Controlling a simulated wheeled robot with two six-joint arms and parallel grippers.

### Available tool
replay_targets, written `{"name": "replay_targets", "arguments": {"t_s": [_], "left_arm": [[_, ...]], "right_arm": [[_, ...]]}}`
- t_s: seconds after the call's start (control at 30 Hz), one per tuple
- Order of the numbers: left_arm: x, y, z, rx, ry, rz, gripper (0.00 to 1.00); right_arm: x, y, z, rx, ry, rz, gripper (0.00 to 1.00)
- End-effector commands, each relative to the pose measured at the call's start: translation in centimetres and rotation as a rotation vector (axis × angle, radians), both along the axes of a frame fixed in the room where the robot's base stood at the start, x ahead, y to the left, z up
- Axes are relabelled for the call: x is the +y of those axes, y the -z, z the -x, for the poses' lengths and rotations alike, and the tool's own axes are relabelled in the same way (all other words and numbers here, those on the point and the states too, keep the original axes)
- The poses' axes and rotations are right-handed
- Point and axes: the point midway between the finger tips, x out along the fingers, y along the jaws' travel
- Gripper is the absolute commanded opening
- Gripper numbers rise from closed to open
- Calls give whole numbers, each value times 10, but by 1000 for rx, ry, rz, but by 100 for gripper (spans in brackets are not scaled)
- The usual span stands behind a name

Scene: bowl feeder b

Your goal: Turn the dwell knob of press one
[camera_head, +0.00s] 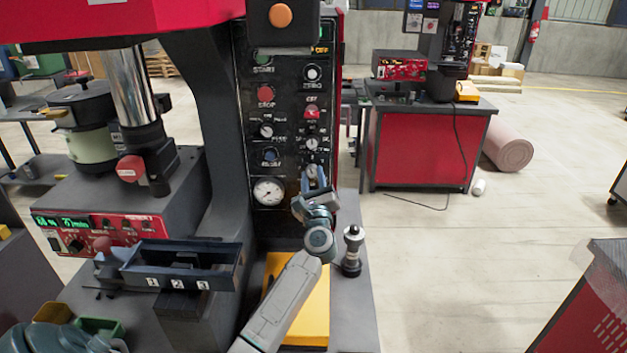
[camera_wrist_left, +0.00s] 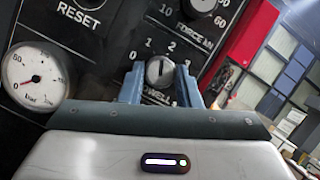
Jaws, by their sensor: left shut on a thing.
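The press (camera_head: 222,120) stands close in front of me, with a black control panel (camera_head: 287,85) of knobs and buttons. In the left wrist view the dwell knob (camera_wrist_left: 159,72) is a small grey knob with a pointer line, on a scale marked 0 to 3; its pointer is near upright, around 1 to 2. My left gripper (camera_head: 313,177) is at the panel's lower right, its two blue fingers (camera_wrist_left: 159,85) shut on the knob from both sides. In the head view the gripper mostly hides the knob. My right gripper is not in view.
A pressure gauge (camera_head: 268,191) sits left of the gripper. Above are the force knob (camera_wrist_left: 203,5) and a red switch (camera_head: 311,111). A black-topped post (camera_head: 352,249) stands near my forearm. A numbered rack (camera_head: 180,266) and a yellow block (camera_head: 312,318) are on the base.

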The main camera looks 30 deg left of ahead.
Motion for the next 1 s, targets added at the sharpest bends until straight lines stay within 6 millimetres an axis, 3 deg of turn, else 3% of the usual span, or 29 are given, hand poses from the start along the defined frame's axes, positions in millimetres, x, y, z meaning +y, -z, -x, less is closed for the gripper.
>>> {"name": "replay_targets", "arguments": {"t_s": [0.5, 1.0], "left_arm": [[2, 1, 2, 188, 1, -300, 7], [3, 3, 2, 229, 1, -365, 7]], "right_arm": [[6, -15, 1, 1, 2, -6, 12], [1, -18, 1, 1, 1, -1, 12]]}}
